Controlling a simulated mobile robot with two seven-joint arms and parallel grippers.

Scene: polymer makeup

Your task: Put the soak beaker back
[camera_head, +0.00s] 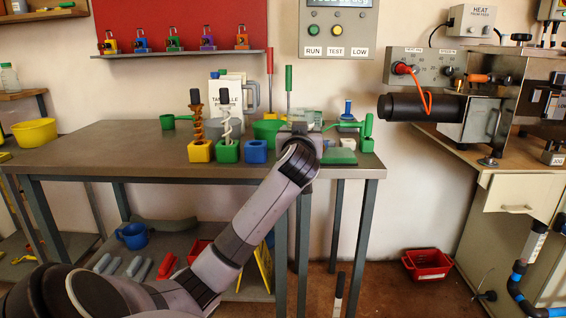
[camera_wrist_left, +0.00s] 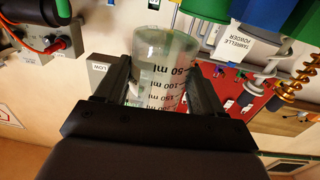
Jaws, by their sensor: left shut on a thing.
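The soak beaker (camera_wrist_left: 163,72) is a clear beaker with black millilitre marks, seen upside down in the left wrist view. My left gripper (camera_wrist_left: 157,85) is shut on it, with one black finger on each side of its wall. In the head view my left arm reaches up to the right part of the grey workbench (camera_head: 95,142). There the pale beaker (camera_head: 302,117) shows just above the wrist, which hides my left gripper. I cannot tell whether the beaker touches anything below. My right gripper is in neither view.
Yellow, green and blue block holders (camera_head: 228,152) stand left of the wrist, two with spiral stirrers. A green block (camera_head: 339,156) lies to the right.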

